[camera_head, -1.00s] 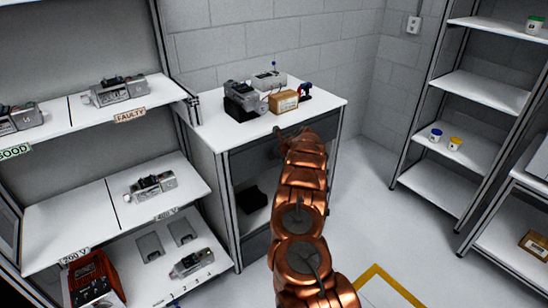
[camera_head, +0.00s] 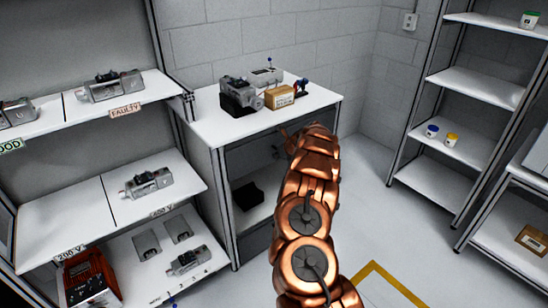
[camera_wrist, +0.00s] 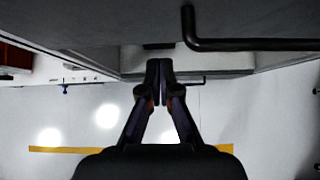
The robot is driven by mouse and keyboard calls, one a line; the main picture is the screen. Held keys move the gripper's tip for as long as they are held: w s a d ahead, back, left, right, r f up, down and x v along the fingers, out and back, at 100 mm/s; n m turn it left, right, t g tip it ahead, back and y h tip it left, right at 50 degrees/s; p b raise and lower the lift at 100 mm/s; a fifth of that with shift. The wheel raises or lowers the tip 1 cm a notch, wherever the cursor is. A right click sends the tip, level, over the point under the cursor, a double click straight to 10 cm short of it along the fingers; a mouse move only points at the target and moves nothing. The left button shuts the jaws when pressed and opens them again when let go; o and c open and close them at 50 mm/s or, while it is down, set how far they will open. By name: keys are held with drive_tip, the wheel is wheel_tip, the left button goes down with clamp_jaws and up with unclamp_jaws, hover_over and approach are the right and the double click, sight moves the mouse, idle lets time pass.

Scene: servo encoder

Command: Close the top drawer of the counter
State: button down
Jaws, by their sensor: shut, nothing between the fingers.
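The counter (camera_head: 222,125) has a white top and stands against the back wall in the head view. Its top drawer (camera_head: 250,160) is a dark grey front just below the top. My arm covers its right part, and I cannot tell how far out the drawer is. In the wrist view a dark grey panel spans the top, with a black bar handle (camera_wrist: 250,44) to the right of the fingers. My gripper (camera_wrist: 159,64) is shut and empty, its fingertips close to a grey front edge; contact is unclear. In the head view my arm hides the gripper.
On the counter are grey devices (camera_head: 240,92) and a cardboard box (camera_head: 279,97). A black box (camera_head: 248,196) sits in the open space below the drawer. Shelves with devices (camera_head: 50,215) stand left, and a shelf rack (camera_head: 470,90) stands right.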

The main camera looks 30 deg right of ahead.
drive_tip(key=b+v, duration=0.1)
drive_tip(key=v, duration=0.7)
drive_tip(key=shift+s, duration=0.15)
drive_tip(key=shift+a+r, duration=0.15)
